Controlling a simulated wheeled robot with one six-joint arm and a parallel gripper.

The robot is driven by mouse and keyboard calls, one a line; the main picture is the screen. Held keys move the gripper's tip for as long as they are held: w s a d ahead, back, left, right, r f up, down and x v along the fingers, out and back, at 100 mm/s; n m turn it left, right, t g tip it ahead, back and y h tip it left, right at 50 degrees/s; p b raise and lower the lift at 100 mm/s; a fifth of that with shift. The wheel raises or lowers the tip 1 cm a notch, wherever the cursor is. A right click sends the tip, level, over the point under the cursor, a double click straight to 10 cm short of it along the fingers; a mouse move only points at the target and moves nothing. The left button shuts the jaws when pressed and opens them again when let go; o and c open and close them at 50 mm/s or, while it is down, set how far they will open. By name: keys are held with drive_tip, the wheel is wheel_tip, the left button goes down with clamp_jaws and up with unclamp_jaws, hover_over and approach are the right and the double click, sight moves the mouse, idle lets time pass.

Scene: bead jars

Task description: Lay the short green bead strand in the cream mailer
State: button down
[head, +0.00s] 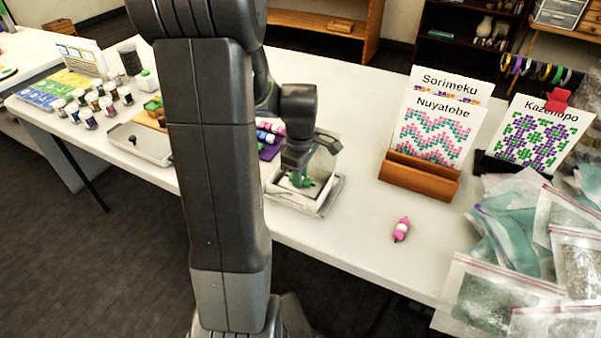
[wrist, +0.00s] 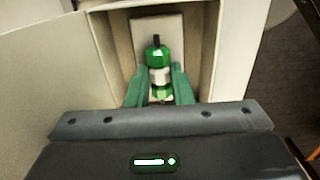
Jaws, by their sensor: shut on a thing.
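The short green bead strand (wrist: 158,56), green with a white bead in the middle, stands between the green fingers of my gripper (wrist: 159,88) in the wrist view. My gripper is shut on it. The cream mailer (wrist: 208,45) is an open box whose walls surround the strand and fingertips in that view. I cannot tell whether the strand touches the mailer's floor.
A pink and white strand (head: 401,229) lies alone on the table. A wooden card holder (head: 420,177) and clear bags (head: 510,290) stand to the right. Jars (head: 88,118) and a metal tray (head: 140,143) are left.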

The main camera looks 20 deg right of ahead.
drive_tip(key=shift+f, duration=0.15)
idle(0.4)
drive_tip(key=c, duration=1.2)
unclamp_jaws()
wheel_tip(320, 180, up, 14)
drive_tip(key=p, duration=0.2)
drive_tip(key=shift+f, duration=0.1)
wheel_tip(320, 180, down, 14)
drive_tip(key=shift+r+b, duration=0.1)
drive_tip(key=shift+b, duration=0.95)
drive_tip(key=shift+r, duration=0.15)
